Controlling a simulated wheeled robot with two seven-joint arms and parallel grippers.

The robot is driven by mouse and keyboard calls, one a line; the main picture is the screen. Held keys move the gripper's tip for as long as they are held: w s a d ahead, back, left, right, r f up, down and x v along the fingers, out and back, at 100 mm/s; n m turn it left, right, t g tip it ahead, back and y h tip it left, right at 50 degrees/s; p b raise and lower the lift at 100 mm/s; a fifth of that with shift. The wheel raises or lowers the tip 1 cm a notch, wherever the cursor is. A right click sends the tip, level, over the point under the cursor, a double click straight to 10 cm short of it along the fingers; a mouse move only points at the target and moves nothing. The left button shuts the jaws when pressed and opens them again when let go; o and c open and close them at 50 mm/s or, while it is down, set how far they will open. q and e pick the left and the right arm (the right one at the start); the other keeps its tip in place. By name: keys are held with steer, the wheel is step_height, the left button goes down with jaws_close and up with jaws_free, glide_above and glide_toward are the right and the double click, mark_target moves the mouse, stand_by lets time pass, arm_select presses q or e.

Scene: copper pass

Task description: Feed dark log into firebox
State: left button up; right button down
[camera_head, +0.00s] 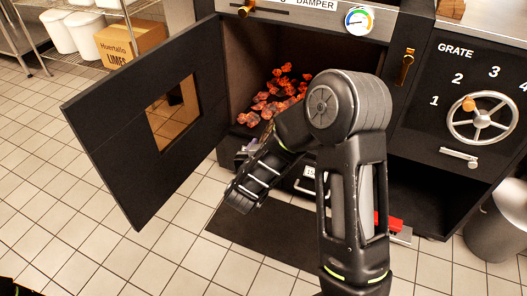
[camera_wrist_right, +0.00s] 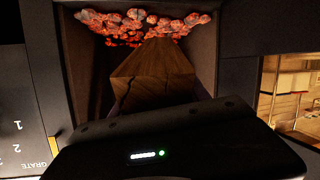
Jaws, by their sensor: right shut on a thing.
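The dark log (camera_wrist_right: 155,78) is a brown, wood-grained block with squared sides in the right wrist view. It extends from my right gripper (camera_wrist_right: 160,122) into the open firebox (camera_wrist_right: 205,60), towards the glowing coals (camera_wrist_right: 130,25). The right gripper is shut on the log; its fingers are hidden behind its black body. I cannot tell whether the log touches the coals. In the head view the firebox (camera_head: 250,65) and coals (camera_head: 272,92) show behind my right arm, while the log is hidden. My left gripper is out of view.
The firebox door (camera_head: 120,135) stands wide open to the left. The grate handwheel (camera_head: 481,118) and a metal bin (camera_head: 497,220) are at the right. A dark mat (camera_head: 265,240) lies on the tiled floor. A limes box (camera_head: 130,42) sits on a rack at the back left.

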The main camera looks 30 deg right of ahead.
steer(key=r+b+x, duration=0.1)
steer(key=x, duration=0.4)
steer(key=r+b+x, duration=0.1)
steer(key=x, duration=0.5)
steer(key=r+b+x, duration=0.1)
steer(key=b+x, duration=0.1)
steer(key=x, duration=0.3)
steer(key=shift+w+d, duration=0.55)
steer(key=r+p+x, duration=0.1)
steer(key=r+x, duration=0.1)
steer(key=x, duration=1.7)
steer(key=shift+w+d+p, duration=0.3)
steer(key=shift+w+d, duration=0.05)
steer(key=shift+w, duration=0.15)
steer(key=shift+f, duration=0.1)
